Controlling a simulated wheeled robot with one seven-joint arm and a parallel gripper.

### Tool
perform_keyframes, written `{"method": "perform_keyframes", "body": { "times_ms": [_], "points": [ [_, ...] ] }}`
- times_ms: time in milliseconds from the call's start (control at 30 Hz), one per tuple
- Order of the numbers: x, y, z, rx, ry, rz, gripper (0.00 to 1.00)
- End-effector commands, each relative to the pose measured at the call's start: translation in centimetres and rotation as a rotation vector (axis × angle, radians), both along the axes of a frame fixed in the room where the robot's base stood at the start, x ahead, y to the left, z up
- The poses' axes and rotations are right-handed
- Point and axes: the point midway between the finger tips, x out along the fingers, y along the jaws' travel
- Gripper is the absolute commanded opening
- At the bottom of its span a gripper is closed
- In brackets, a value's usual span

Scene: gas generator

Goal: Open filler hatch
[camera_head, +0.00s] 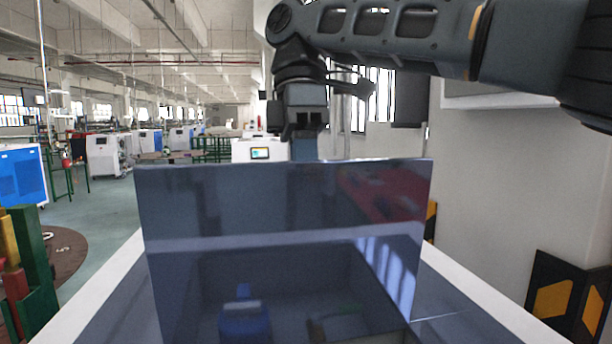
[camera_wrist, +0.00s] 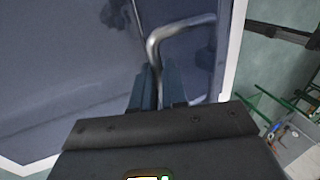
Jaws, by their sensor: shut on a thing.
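The filler hatch (camera_head: 285,205) is a glossy dark blue-grey panel, raised steeply from the white-edged top of the generator in the head view. In the wrist view its surface (camera_wrist: 70,70) fills the left and middle. A bent metal handle (camera_wrist: 180,32) stands out from the panel. My gripper (camera_wrist: 157,85) is shut on this handle, its two blue-grey fingers at the bend. In the head view my gripper (camera_head: 304,150) is at the panel's top edge, with its fingertips and the handle hidden behind the panel.
The generator's white rim (camera_head: 485,300) runs along the right. A blue shape (camera_head: 243,318) shows low in the panel area; I cannot tell if it is reflected. A dark post with yellow patches (camera_head: 565,295) stands at right. Green floor (camera_head: 85,230) is open at left.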

Motion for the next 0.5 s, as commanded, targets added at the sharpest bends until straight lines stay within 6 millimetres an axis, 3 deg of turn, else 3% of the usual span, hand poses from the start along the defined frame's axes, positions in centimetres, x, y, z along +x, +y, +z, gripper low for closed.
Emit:
{"method": "perform_keyframes", "body": {
  "times_ms": [33,367,400,500],
  "points": [
    [0.11,-0.13,-0.82,-0.007,0.006,0.000,0.00],
    [0.13,-0.15,-0.85,-0.009,0.007,0.000,0.00],
    [0.13,-0.15,-0.85,-0.009,0.007,0.000,0.15],
    [0.11,-0.13,-0.76,-0.007,0.006,0.000,0.25]
  ]
}}
